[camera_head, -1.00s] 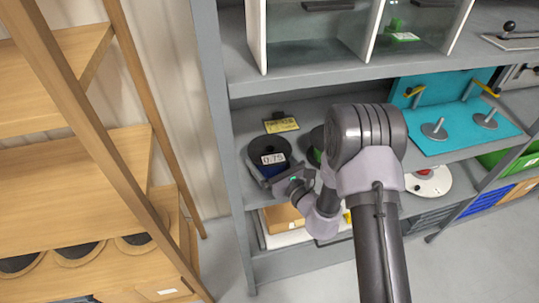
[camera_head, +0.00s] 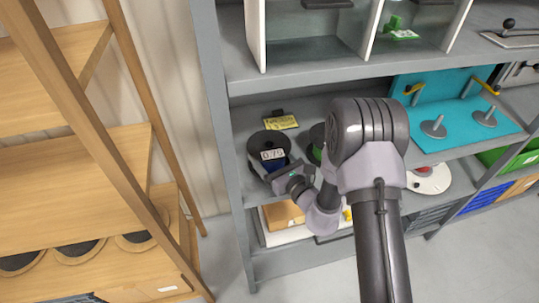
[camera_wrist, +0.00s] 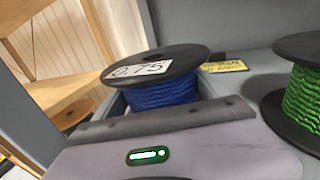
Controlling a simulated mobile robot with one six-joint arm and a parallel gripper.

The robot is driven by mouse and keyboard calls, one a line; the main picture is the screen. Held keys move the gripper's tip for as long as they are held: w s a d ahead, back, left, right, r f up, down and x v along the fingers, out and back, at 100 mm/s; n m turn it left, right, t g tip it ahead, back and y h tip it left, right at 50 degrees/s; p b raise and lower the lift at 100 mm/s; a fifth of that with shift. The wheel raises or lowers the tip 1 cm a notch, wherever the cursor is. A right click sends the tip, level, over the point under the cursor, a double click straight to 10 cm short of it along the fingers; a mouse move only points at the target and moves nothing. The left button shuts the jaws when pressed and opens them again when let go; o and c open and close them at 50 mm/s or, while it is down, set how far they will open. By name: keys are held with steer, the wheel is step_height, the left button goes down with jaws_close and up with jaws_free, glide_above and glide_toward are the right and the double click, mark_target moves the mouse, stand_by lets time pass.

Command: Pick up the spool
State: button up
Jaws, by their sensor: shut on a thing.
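The spool (camera_head: 267,144) has black flanges, blue wire and a white label reading 0.75. It is at the left end of the middle shelf in the head view, and close in front of my gripper in the wrist view (camera_wrist: 165,88). My gripper (camera_head: 281,176) reaches in from the right and front and is shut on the spool. The fingertips are largely hidden, and the gap beneath the spool cannot be seen clearly.
A green-wire spool (camera_wrist: 302,95) stands to the right, partly behind my arm in the head view. A yellow tag (camera_head: 281,123) lies behind the held spool. The grey rack post (camera_head: 233,180) is close on the left, with the upper shelf (camera_head: 300,76) overhead.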

step_height(320, 180, up, 3)
steer(key=shift+f+p, duration=0.2)
steer(key=shift+p, duration=0.25)
steer(key=s+d, duration=0.1)
steer(key=s, duration=0.2)
steer(key=s+d, duration=0.1)
steer(key=s, duration=0.3)
steer(key=s+d+b, duration=0.1)
steer(key=s, duration=0.2)
steer(key=shift+s+d+r, duration=0.15)
steer(key=shift+d+r, duration=0.2)
steer(key=shift+r, duration=0.05)
steer(key=s+p, duration=0.1)
steer(key=p, duration=0.1)
steer(key=s+d+p, duration=0.1)
steer(key=s, duration=0.1)
steer(key=s+p, duration=0.2)
steer(key=shift+d+r+p, duration=0.3)
steer(key=shift+r+p, duration=0.05)
steer(key=shift+w, duration=0.1)
